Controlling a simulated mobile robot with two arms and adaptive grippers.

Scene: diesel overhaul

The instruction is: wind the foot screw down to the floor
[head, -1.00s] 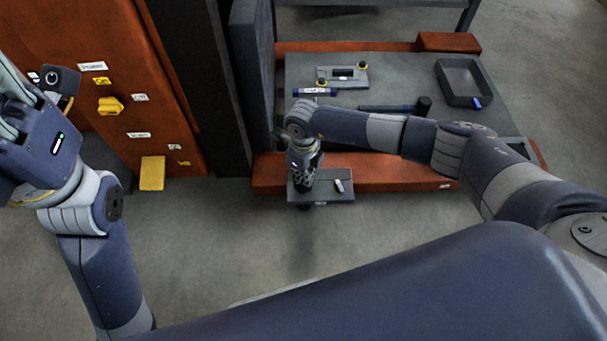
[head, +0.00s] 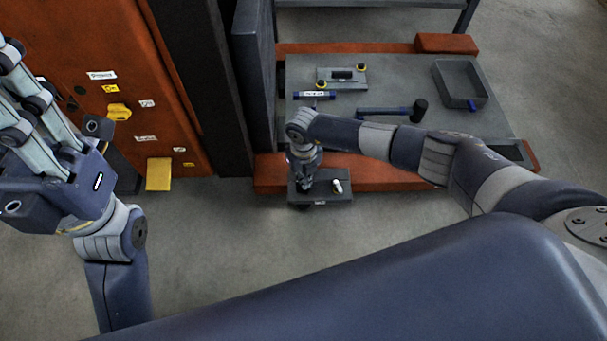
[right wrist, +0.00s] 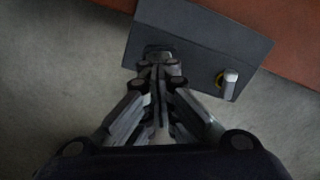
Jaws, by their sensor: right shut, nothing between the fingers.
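A grey bracket plate (head: 325,184) juts from the front of the orange base, above the floor. A dark round part (head: 303,206) shows under its front left edge, perhaps the screw's foot; I cannot tell whether it touches the floor. My right gripper (head: 304,184) points down at the left of the plate. In the right wrist view its fingertips (right wrist: 160,64) are shut and empty, close to a dark fitting (right wrist: 157,50) on the plate, probably the screw's top; contact is unclear. My left gripper (head: 30,85) is raised at the left, its fingertips partly cut off.
A white peg with a yellow ring (right wrist: 230,82) stands on the plate right of my fingers. An orange cabinet (head: 90,40) stands left. Floor in front is clear.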

